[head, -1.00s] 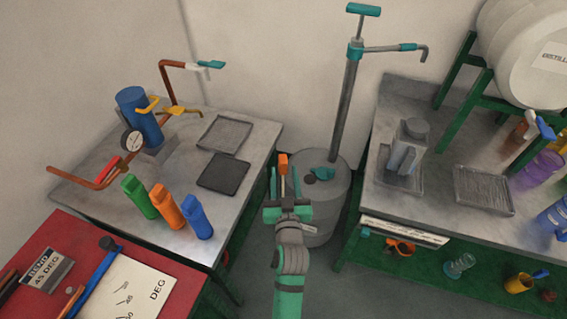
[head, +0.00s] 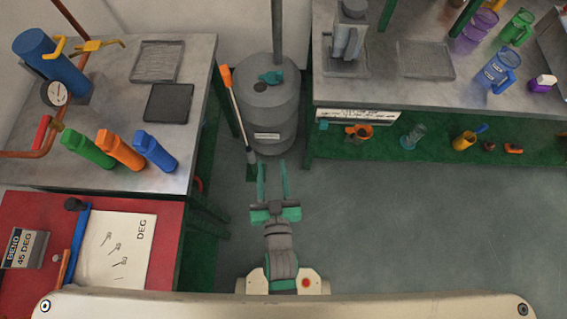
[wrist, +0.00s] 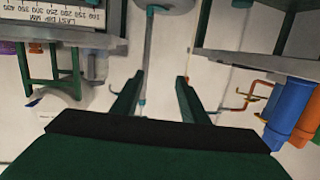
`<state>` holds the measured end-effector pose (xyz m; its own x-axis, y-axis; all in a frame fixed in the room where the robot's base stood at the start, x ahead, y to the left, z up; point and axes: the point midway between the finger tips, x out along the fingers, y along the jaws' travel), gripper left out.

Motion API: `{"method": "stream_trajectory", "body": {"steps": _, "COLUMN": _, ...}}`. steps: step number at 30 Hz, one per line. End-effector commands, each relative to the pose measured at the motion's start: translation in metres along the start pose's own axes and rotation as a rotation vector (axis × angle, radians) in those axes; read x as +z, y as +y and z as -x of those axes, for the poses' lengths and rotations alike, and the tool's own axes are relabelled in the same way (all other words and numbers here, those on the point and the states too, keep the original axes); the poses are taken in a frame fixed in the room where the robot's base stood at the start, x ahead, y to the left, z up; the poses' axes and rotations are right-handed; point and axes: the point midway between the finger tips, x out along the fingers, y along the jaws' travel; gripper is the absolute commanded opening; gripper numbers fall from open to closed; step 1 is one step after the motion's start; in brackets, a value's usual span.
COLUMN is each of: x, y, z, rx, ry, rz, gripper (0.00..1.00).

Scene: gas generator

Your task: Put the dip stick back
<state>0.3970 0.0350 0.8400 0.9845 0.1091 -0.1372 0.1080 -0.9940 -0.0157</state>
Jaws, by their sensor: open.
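The dip stick, with an orange handle (head: 225,78) and a pale, thin shaft (head: 237,115), stands tilted at the left side of the grey drum (head: 268,115). My gripper (head: 273,166) is open and empty, in front of the drum and right of the stick's lower end.
A pump pole (head: 277,30) rises behind the drum. A grey bench (head: 200,70) with bottles and trays stands left, a red table (head: 160,220) nearer. A right bench (head: 385,85) has a green lower shelf (head: 390,148). The floor (head: 400,230) at right is clear.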

Motion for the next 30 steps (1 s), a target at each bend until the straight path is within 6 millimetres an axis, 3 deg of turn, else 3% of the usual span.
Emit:
{"method": "stream_trajectory", "body": {"steps": 1, "x": 0.006, "y": 0.004, "z": 0.022, "rx": 0.017, "ry": -0.018, "rz": 0.0, "gripper": 0.4}}
{"method": "stream_trajectory", "body": {"steps": 6, "x": 0.01, "y": 0.014, "z": 0.082, "rx": 0.064, "ry": -0.051, "rz": 0.0, "gripper": 0.4}}
{"method": "stream_trajectory", "body": {"steps": 13, "x": 0.002, "y": 0.017, "z": 0.147, "rx": 0.101, "ry": -0.085, "rz": -0.001, "gripper": 0.4}}
{"method": "stream_trajectory", "body": {"steps": 19, "x": -0.005, "y": 0.016, "z": 0.169, "rx": 0.112, "ry": -0.095, "rz": -0.002, "gripper": 0.4}}
{"method": "stream_trajectory", "body": {"steps": 30, "x": -0.006, "y": 0.016, "z": 0.171, "rx": 0.112, "ry": -0.095, "rz": -0.002, "gripper": 0.4}}
